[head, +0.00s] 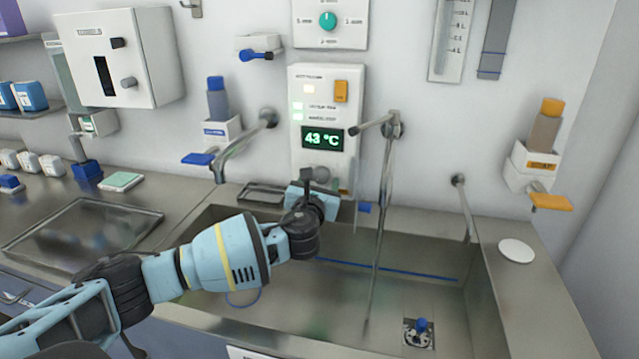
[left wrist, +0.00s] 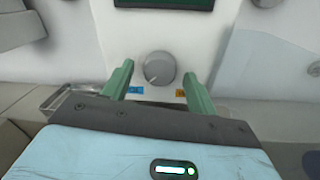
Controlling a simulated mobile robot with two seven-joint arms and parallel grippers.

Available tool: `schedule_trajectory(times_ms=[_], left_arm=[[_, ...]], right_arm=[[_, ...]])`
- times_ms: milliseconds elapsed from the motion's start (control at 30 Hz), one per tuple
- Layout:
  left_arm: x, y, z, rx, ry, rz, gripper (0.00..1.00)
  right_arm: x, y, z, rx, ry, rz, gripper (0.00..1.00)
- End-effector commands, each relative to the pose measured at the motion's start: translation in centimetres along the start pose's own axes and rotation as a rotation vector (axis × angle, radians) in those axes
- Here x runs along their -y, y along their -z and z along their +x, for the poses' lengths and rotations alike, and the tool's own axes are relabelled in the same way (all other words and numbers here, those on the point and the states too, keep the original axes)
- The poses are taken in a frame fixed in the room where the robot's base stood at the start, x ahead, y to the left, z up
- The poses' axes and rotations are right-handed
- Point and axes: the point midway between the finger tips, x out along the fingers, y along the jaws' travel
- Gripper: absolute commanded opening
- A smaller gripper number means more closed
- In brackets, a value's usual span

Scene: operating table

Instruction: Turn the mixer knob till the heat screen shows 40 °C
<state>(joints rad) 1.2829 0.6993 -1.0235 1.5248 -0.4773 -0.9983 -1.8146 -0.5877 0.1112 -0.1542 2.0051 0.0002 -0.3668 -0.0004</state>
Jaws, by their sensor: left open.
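The heat screen (head: 322,138) on the white wall panel (head: 298,85) reads 43 °C in green. The mixer knob (head: 318,172) is a grey round knob below the screen, partly hidden behind my left gripper in the head view. In the left wrist view the mixer knob (left wrist: 159,69) shows whole, with a pale mark toward its lower left. My left gripper (left wrist: 158,82) is open, its two green fingers on either side of the knob with gaps to both. In the head view my left gripper (head: 318,190) is in front of the panel's lower part. My right gripper is not seen.
A steel sink (head: 400,270) lies below the panel. A tap (head: 245,145) stands left of the panel and a tall pipe (head: 385,190) right of it. Blue (left wrist: 136,90) and orange (left wrist: 181,93) labels sit below the knob.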

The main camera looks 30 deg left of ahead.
Motion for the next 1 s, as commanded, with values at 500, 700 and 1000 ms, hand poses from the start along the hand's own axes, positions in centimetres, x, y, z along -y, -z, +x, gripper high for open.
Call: schedule_trajectory(times_ms=[500, 700, 1000], left_arm=[[0.0, -0.05, 0.07, 0.0, 0.0, 0.0, 0.25], [0.0, -0.05, 0.06, 0.0, 0.0, -0.003, 0.14], [0.0, -0.26, 0.03, -0.006, 0.0, -0.097, 0.14]], right_arm=[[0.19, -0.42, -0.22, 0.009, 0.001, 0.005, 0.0], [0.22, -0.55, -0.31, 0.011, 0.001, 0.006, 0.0], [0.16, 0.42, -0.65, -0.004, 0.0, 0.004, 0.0]])
